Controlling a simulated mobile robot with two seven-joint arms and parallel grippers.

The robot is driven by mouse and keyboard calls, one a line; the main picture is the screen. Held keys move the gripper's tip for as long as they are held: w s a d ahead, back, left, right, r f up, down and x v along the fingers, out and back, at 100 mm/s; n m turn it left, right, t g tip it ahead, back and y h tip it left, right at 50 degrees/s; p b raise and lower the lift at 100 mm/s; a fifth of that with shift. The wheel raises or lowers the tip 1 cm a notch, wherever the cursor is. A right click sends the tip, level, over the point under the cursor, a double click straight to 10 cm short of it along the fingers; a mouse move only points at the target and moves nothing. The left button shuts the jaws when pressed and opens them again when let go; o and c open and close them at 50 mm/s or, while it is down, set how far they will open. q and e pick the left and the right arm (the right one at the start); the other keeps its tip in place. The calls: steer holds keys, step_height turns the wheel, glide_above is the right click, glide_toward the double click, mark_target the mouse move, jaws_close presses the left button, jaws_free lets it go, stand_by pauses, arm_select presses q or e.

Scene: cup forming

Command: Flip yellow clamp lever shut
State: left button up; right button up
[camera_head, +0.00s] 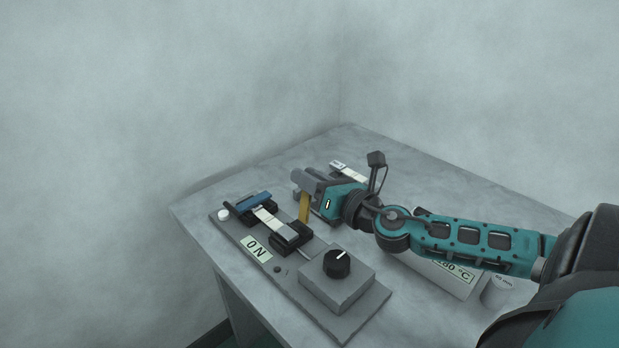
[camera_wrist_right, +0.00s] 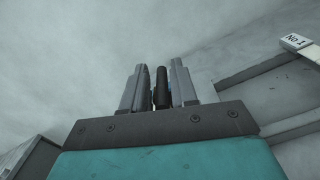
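The yellow clamp lever (camera_head: 304,207) stands up steeply beside a black clamp block (camera_head: 291,236) on the grey panel. My right gripper (camera_head: 301,182) is at the top of the yellow lever, with its grey fingers very close to it; I cannot tell whether they touch. In the right wrist view my fingers (camera_wrist_right: 160,85) stand apart, with a dark part and a little blue showing in the gap. The yellow lever does not show there. A blue lever (camera_head: 254,201) lies low over the other black clamp block. My left gripper is not in view.
A white button (camera_head: 223,214) is at the far end.

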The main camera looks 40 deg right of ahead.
jaws_close()
stand_by(0.4)
